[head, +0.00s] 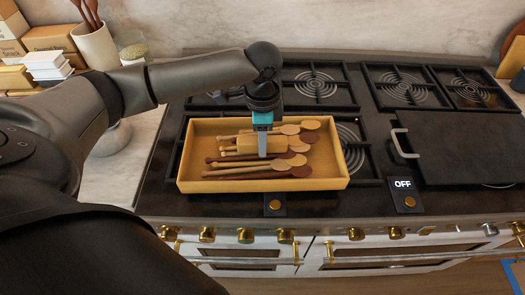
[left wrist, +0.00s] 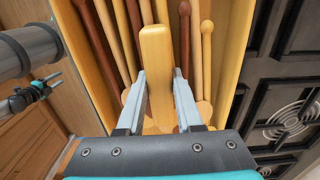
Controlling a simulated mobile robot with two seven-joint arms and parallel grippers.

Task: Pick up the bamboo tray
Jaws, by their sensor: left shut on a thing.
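The bamboo tray (head: 190,186) is a yellow, shallow rectangular box on the left part of the stove top. It holds several light and dark wooden spoons (head: 299,171), and a yellow block-like handle (head: 247,144) stands in its middle. My left gripper (head: 263,150) reaches down into the tray from above and is shut on this handle. In the left wrist view the two grey fingers (left wrist: 160,98) lie on either side of the handle (left wrist: 157,70). My right gripper is not in the head view. A small dark and teal part of mine in the left wrist view is unclear.
Burner grates (head: 318,86) lie behind the tray. A black griddle plate (head: 460,145) with a metal handle is to the right. Gold knobs (head: 246,235) line the stove front. A utensil crock (head: 97,47) and boxes (head: 57,38) stand at the back left.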

